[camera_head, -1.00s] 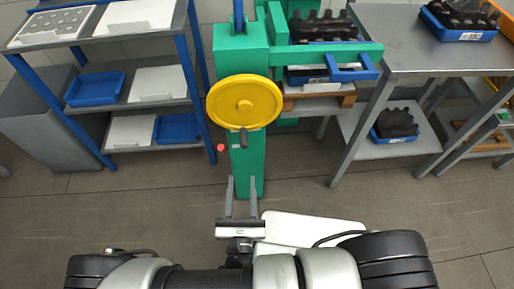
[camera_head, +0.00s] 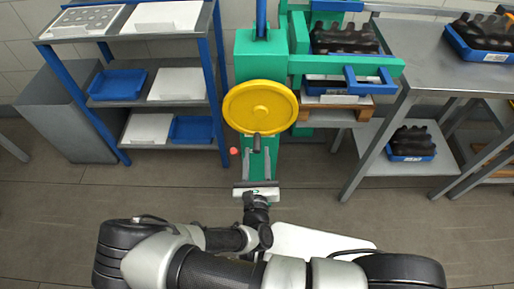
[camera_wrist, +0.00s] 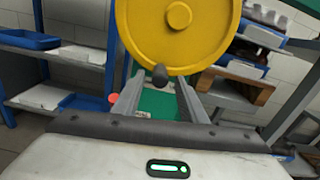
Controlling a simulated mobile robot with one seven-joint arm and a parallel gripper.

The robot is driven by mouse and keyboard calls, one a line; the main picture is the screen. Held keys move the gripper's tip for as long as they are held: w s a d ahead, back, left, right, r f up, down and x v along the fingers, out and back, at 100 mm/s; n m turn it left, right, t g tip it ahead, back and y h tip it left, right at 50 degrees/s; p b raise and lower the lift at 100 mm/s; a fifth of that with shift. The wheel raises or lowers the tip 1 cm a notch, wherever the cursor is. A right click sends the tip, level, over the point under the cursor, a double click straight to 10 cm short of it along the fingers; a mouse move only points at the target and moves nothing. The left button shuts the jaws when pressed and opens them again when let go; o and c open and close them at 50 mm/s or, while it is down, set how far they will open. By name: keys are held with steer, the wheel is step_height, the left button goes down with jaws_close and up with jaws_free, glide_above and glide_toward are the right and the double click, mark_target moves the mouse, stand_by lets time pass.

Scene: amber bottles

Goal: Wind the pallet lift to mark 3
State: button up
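The pallet lift (camera_head: 260,55) is a green column with a yellow handwheel (camera_head: 260,97) on its front; the wheel also shows large in the wrist view (camera_wrist: 180,22). The wheel's dark handle knob (camera_head: 257,143) is at the bottom of the wheel. My gripper (camera_head: 257,154) is open just below the wheel. In the wrist view the knob (camera_wrist: 160,74) appears between my fingertips, at or just beyond them; contact cannot be told. The lift's wooden pallet (camera_head: 362,111) and a crate of dark bottles (camera_head: 345,40) are to the right. No numbered marks are legible.
A blue-framed shelf rack (camera_head: 215,75) with trays stands left of the lift. A grey metal table (camera_head: 425,55) with bottle crates stands right. A small red round thing (camera_head: 234,151) is beside the column. The floor in front is clear.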

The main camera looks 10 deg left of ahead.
mark_target(257, 148)
steer(key=shift+x, duration=1.7)
jaws_close()
